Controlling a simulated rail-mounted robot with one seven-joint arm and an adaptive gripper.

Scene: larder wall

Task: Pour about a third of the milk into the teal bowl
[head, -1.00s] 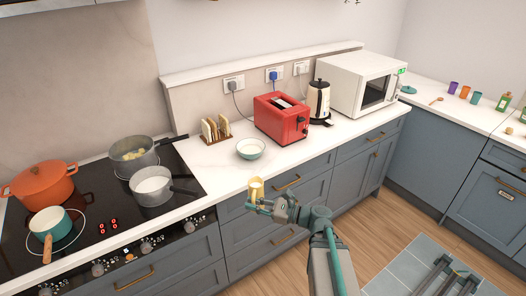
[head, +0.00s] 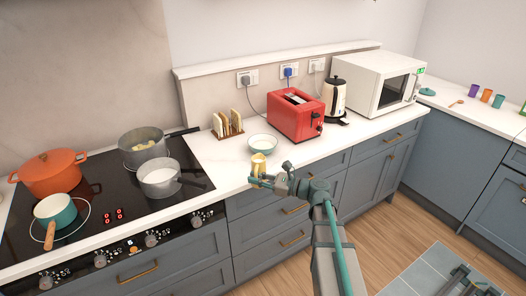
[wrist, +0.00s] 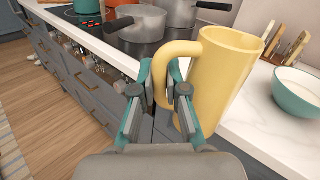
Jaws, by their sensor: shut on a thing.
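A yellow jug (head: 258,165) is upright in my gripper (head: 262,181), close to the counter's front edge. In the wrist view my gripper (wrist: 172,100) is shut on the handle of the yellow jug (wrist: 225,85). I cannot see any milk inside the jug. The teal bowl (head: 262,144), pale inside, stands on the counter just behind the jug. In the wrist view the teal bowl (wrist: 298,95) is to the right of the jug, apart from it.
A toast rack (head: 228,125) and a red toaster (head: 295,115) stand behind the bowl, with a kettle (head: 334,95) and microwave (head: 385,82) further right. Pots, including a grey saucepan (head: 158,180), stand on the hob to the left. Bare counter (head: 215,165) lies left of the bowl.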

